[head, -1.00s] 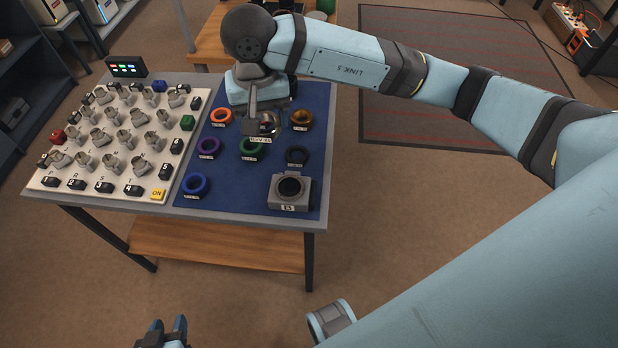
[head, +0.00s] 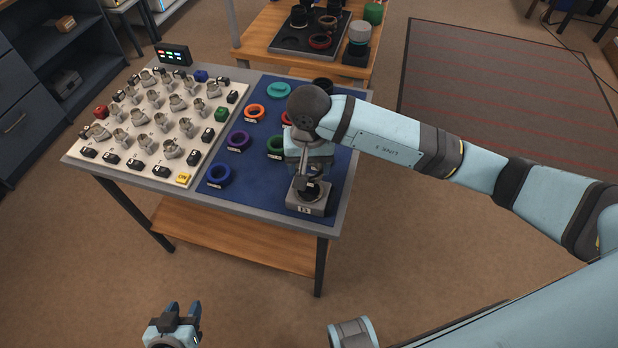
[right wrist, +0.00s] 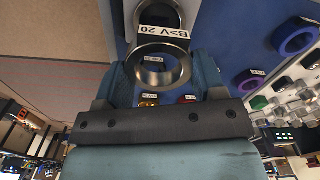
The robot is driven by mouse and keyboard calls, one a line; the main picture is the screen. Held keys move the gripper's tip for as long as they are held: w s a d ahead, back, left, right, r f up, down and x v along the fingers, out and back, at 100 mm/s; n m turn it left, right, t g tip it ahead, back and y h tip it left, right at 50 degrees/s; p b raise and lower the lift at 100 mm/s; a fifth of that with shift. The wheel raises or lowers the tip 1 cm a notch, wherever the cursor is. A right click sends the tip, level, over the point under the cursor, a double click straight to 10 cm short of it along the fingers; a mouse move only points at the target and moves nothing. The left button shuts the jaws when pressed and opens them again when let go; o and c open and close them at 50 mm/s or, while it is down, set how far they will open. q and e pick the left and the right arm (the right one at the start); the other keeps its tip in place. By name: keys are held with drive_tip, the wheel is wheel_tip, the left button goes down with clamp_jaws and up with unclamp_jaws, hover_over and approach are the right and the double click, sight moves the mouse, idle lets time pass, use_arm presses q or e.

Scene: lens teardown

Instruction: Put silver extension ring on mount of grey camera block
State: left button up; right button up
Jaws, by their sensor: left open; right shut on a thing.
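The silver extension ring (right wrist: 165,84) is between the fingers of my right gripper (right wrist: 163,72) in the right wrist view, with a white label plate beside it. My right gripper also shows in the head view (head: 312,180), pointing down over the grey camera block (head: 300,204). The gripper is shut on the ring. The block's round mount (right wrist: 180,12) shows at the top of the wrist view, partly cut off; the gripper partly hides it in the head view. I cannot tell whether ring and mount touch. My left gripper (head: 184,310) is open and empty, away from the table.
A white board (head: 140,150) with many small parts covers the table's left. A wooden table (head: 258,50) stands behind.

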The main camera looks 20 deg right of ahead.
sight(309, 187)
wheel_tip(309, 187, down, 2)
drive_tip(key=shift+f, duration=2.1)
drive_tip(key=o, duration=0.5)
drive_tip(key=shift+f, duration=0.1)
drive_tip(key=o, duration=0.4)
drive_tip(key=shift+o, duration=0.2)
